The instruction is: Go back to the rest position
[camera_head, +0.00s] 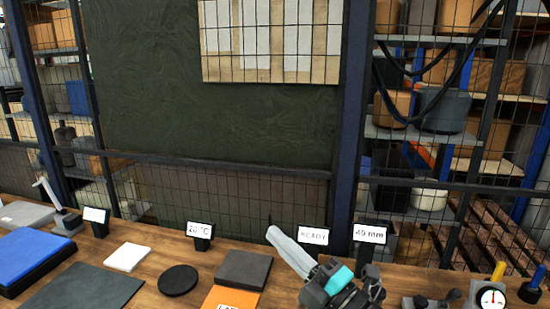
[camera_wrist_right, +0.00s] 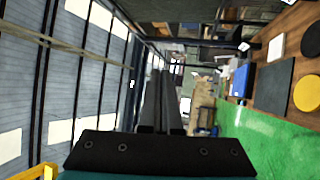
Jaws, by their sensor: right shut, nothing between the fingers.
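My right gripper (camera_head: 274,236) rises from the lower edge of the head view, right of the middle. Its long grey fingers point up and to the left, over the back part of the wooden bench (camera_head: 150,268). The fingers are shut together with nothing between them. In the right wrist view the shut fingers (camera_wrist_right: 158,85) point ahead into open space, with nothing touching them. My left gripper is not in view.
On the bench stand a "READY" sign (camera_head: 313,236), a "40 mm" sign (camera_head: 370,233), a dial gauge (camera_head: 491,298), a black disc (camera_head: 178,280) and a blue case (camera_head: 32,256). A mesh fence (camera_head: 230,180) runs behind. Green floor (camera_wrist_right: 250,150) shows beside the bench.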

